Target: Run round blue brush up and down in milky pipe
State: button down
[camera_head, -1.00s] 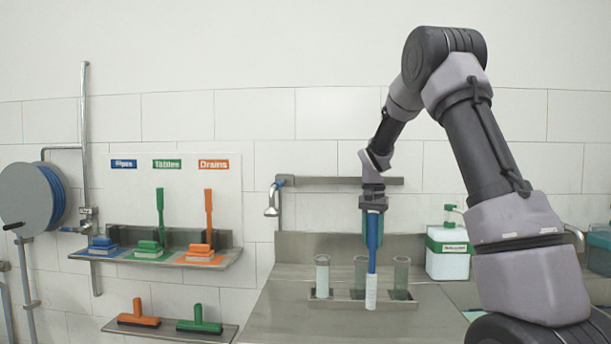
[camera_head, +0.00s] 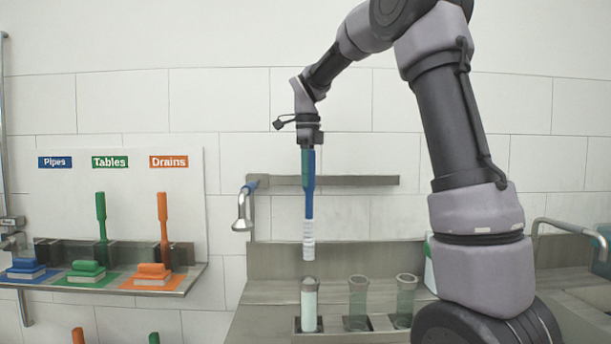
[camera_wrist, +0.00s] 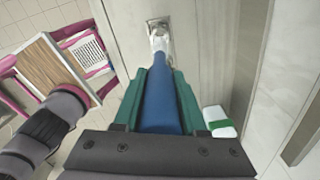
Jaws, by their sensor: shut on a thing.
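My gripper (camera_head: 308,165) is shut on the blue handle of the round brush (camera_head: 309,195), which hangs upright with its white bristles down. In the wrist view the handle (camera_wrist: 160,105) lies between the green fingers. The milky pipe (camera_head: 309,308) is the left of three upright tubes in a metal holder. In the head view the bristle tip is just above the pipe's open top, in line with it and apart from it. The exact depth between them is hard to tell.
Two clear greenish tubes (camera_head: 357,300) (camera_head: 405,298) stand right of the milky pipe. A wall tap (camera_head: 243,210) and a horizontal rail (camera_head: 350,180) are behind. A shelf (camera_head: 190,282) with colored brushes is at left. The metal counter (camera_head: 265,322) is bare left of the holder.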

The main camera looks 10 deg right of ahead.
send_over(308, 247)
jog(key=w, duration=0.2)
jog(key=shift+s+d+f, duration=0.1)
jog(key=shift+s+f, duration=0.05)
jog(key=shift+f, duration=2.7)
jog(key=shift+s+d+f, duration=0.1)
jog(key=shift+f, duration=2.8)
jog(key=shift+f, duration=4.15)
jog(key=shift+r, duration=4.3)
jog(key=shift+f, duration=4.3)
